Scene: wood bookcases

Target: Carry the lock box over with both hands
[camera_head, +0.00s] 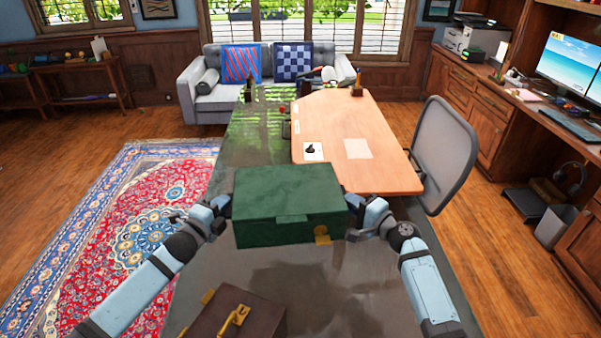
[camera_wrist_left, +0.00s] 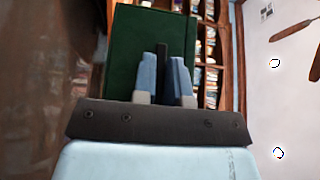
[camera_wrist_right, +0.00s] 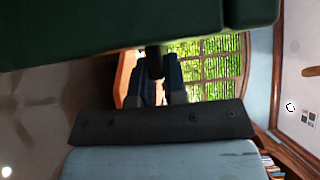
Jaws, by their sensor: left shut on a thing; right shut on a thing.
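The green lock box (camera_head: 287,205) with a brass lock on its front is at the middle of the head view, over the dark glossy table. Its lid is closed. My left gripper (camera_head: 226,206) is at the box's left side, shut on a dark side handle (camera_wrist_left: 162,62). My right gripper (camera_head: 353,206) is at the right side, shut on the other dark handle (camera_wrist_right: 153,62). The box looks roughly level. It appears to be held above the table, but its underside is hidden, so the gap cannot be judged.
A brown case (camera_head: 233,318) with a brass handle sits at the near left of the dark table (camera_head: 330,290). A lighter wooden desktop (camera_head: 375,130) with papers lies beyond the box. A grey chair (camera_head: 443,155) stands at its right. A patterned rug (camera_head: 140,225) lies left.

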